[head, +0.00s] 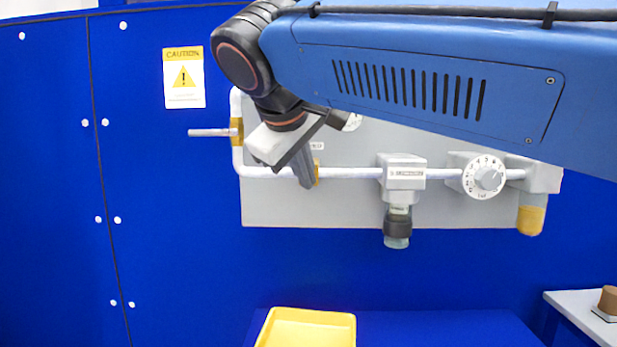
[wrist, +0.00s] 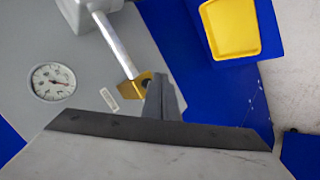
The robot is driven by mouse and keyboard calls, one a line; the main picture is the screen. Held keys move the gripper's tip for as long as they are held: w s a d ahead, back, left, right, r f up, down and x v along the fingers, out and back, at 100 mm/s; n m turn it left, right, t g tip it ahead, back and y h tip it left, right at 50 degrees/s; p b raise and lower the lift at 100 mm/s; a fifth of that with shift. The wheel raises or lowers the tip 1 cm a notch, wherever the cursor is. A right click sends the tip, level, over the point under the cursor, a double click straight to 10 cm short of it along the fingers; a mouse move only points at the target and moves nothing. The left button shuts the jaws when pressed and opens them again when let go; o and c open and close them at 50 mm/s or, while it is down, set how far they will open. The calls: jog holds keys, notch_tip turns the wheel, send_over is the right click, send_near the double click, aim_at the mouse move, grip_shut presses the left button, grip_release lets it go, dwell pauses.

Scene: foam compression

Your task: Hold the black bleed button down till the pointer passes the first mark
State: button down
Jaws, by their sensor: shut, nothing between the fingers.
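My gripper (head: 306,180) is shut and empty, in front of the grey panel at the brass fitting (head: 317,172) on the white pipe. The wrist view shows its fingers (wrist: 162,85) together beside the brass fitting (wrist: 136,87). A dark spot on the fitting, close to the fingers, may be the black bleed button (wrist: 146,83); I cannot tell whether they touch or whether it is pressed. The round white gauge (wrist: 53,82) shows whole in the wrist view, its pointer too small to read against the marks. In the head view the gauge (head: 352,122) is mostly hidden by my arm.
A small label (head: 316,146) sits above the fitting. To the right are a regulator block with a bowl (head: 398,215) and a white numbered dial (head: 485,177). A pipe stub (head: 212,132) sticks out left. A yellow tray (head: 306,314) stands below on a blue surface.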

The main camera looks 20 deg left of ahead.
jog(key=s, duration=0.2)
jog(key=s+d, duration=0.1)
jog(key=s, duration=0.1)
jog(key=shift+s, duration=0.4)
jog(key=shift+d, duration=0.1)
jog(key=w+d+f+m+g, duration=0.1)
jog(key=d+f+m, duration=0.1)
jog(key=d+f, duration=0.5)
jog(key=w+d+f+m+g+h, duration=0.1)
jog(key=w+d+f, duration=0.15)
jog(key=d, duration=0.85)
jog(key=d+f+m+g, duration=0.1)
jog(key=d+f+m, duration=0.1)
jog(key=d+f, duration=0.55)
jog(key=s+d+f+m, duration=0.3)
jog(key=s+d+f, duration=0.4)
jog(key=d+f, duration=0.2)
jog(key=s+d+f+m+g, duration=0.1)
jog(key=s+d+f+m, duration=0.3)
jog(key=s+d+f, duration=0.3)
jog(key=d+f, duration=0.3)
jog(key=f, duration=0.2)
jog(key=shift+m+y, duration=0.3)
